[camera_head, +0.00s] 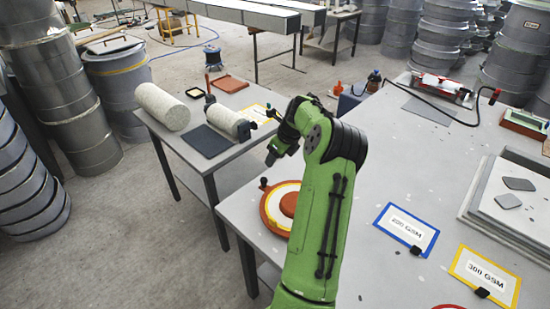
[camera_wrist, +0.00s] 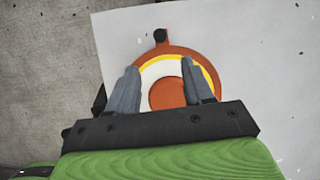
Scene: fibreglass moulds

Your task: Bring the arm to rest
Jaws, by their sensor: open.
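My green arm rises from the bottom of the head view and bends over the near table. My gripper (camera_head: 269,160) is at its end, to the left, pointing down and left above the table's left edge. In the wrist view my gripper (camera_wrist: 168,85) shows two grey fingers spread apart with nothing held between them. Beyond the fingers lies a round orange, white and yellow piece (camera_wrist: 180,55) with a black knob on its rim. In the head view the round piece (camera_head: 270,212) is partly hidden behind my arm.
A smaller table (camera_head: 215,155) behind bears a pale roll (camera_head: 162,107) and another roll (camera_head: 229,121). Metal drums stand at left. The middle of the near table is mostly clear.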

